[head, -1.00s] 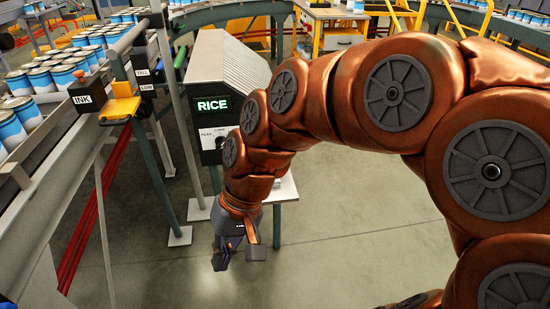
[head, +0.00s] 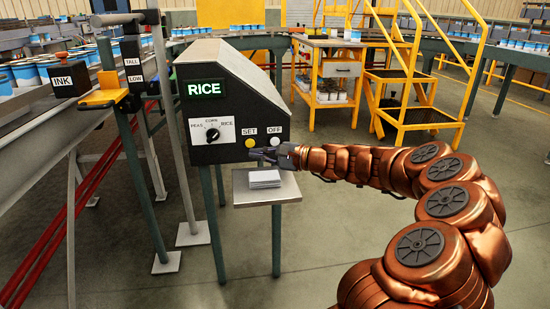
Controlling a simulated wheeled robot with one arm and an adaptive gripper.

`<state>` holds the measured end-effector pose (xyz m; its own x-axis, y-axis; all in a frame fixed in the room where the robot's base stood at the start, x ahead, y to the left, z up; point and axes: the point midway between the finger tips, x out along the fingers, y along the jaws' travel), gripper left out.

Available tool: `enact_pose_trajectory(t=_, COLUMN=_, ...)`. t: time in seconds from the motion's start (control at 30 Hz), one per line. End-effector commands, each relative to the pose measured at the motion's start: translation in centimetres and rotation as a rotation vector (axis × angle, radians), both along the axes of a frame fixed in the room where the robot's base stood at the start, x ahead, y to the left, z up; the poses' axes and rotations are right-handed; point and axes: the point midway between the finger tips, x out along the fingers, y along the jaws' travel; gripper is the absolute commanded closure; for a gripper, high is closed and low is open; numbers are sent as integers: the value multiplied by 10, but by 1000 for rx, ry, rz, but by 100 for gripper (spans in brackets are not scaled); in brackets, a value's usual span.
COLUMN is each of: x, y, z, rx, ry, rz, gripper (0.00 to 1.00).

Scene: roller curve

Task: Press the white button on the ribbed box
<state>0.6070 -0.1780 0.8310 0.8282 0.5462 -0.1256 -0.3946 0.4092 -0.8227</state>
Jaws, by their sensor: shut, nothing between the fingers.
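The ribbed box (head: 235,70) stands on green legs left of centre in the head view, its black front facing me. The white button (head: 276,141) is at the lower right of that front, under a label reading OFF. A yellow button (head: 250,143) under SET is to its left. My gripper (head: 257,153) is shut and empty, its fingers pointing left just below the two buttons in the picture. The white button is uncovered. I cannot tell how far the fingers are from the panel.
The front also has a lit RICE display (head: 205,88) and a selector dial (head: 212,133). A small shelf (head: 240,190) with a stack of white cards (head: 265,178) sits under my gripper. A conveyor with cans and a lever stand (head: 145,80) are at left.

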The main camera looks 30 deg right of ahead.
Motion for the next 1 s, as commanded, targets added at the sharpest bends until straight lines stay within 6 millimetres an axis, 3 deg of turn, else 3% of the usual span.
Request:
enact_pose_trajectory(t=0.03, x=2, y=-21, z=-19, rx=33, ry=3, rz=-46, gripper=100)
enact_pose_trajectory(t=0.1, x=5, y=-44, z=-31, rx=70, ry=6, rz=-99, gripper=100)
enact_pose_trajectory(t=0.3, x=5, y=-84, z=-48, rx=128, ry=8, rz=-188, gripper=100)
enact_pose_trajectory(t=0.77, x=6, y=-89, z=-49, rx=135, ry=9, rz=-199, gripper=100)
enact_pose_trajectory(t=1.0, x=21, y=-94, z=-51, rx=136, ry=14, rz=-195, gripper=100)
